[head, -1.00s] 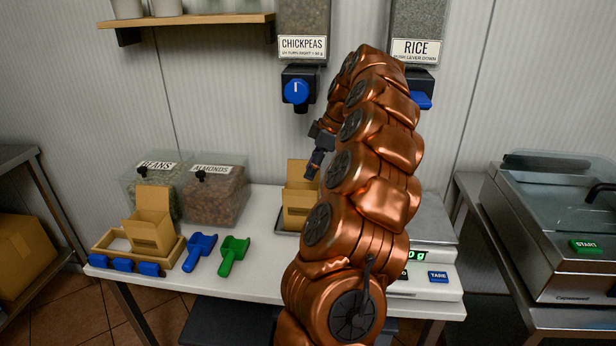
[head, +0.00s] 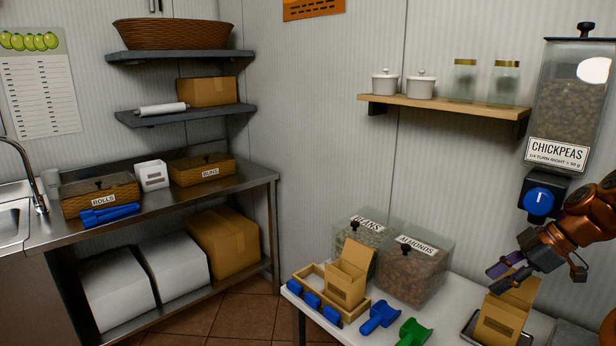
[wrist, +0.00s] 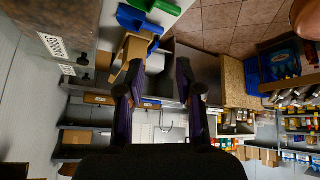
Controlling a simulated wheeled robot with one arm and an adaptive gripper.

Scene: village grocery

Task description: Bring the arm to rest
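My gripper (head: 500,268) is at the right of the head view, in front of the wall, with its fingers pointing left. It appears over an open cardboard box (head: 498,322) on a metal tray; the exact gap is unclear. Most of my copper arm (head: 590,215) is cut off by the right edge. In the wrist view my gripper (wrist: 160,72) has its two dark fingers spread apart, with nothing held between them.
The chickpeas dispenser (head: 568,105) with a blue knob (head: 540,201) is close above my gripper. The white table (head: 458,300) holds bins of beans and almonds (head: 411,270), a blue scoop (head: 379,317) and a green scoop (head: 413,332). A steel counter (head: 150,205) stands at left.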

